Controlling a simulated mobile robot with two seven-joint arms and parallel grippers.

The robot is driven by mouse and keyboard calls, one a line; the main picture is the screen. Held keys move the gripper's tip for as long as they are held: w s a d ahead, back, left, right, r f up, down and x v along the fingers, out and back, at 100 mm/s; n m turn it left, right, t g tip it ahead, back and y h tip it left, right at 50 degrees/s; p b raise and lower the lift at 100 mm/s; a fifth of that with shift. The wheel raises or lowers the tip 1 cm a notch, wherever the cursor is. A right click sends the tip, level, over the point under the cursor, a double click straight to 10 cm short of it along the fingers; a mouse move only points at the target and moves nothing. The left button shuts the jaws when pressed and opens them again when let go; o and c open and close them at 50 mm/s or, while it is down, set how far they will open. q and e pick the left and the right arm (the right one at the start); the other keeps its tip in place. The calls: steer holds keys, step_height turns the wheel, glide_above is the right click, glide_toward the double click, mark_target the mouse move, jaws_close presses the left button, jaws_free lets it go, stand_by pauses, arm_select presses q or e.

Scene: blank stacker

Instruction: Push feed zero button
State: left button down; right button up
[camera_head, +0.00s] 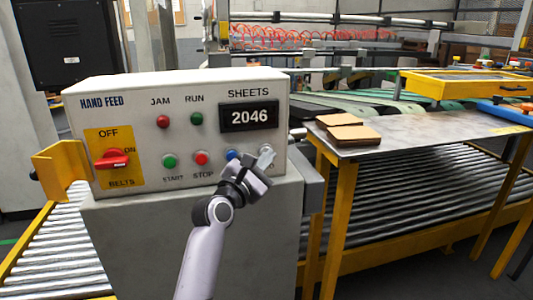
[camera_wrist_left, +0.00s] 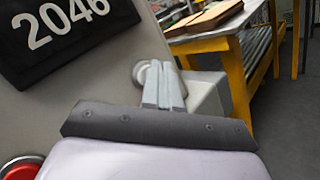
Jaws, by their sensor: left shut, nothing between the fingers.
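The grey HAND FEED panel (camera_head: 215,125) faces me, with a display reading 2046 (camera_head: 249,117). Its lower row has a green START button (camera_head: 169,161), a red STOP button (camera_head: 202,158), and a blue button (camera_head: 232,155) partly covered by my gripper. No feed zero label is readable; my gripper hides that area. My left gripper (camera_head: 266,155) is shut and empty at the panel's lower right. In the left wrist view its fingertips (camera_wrist_left: 164,68) overlap a pale round button (camera_wrist_left: 143,70) below the display. I cannot tell whether they touch it. My right gripper is not in view.
A red BELTS switch (camera_head: 112,159) sits on a yellow plate at the panel's left. A table (camera_head: 410,130) with brown sheets (camera_head: 353,136) stands to the right. Roller conveyors (camera_head: 420,200) run below and behind. The panel's side edge is close to my gripper.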

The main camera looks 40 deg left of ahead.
arm_select(q)
steer(key=shift+w+a, duration=0.2)
steer(key=shift+a, duration=0.05)
steer(key=shift+d, duration=0.1)
stand_by(0.5)
steer(key=shift+s+d+p, duration=0.6)
steer(key=shift+p, duration=0.05)
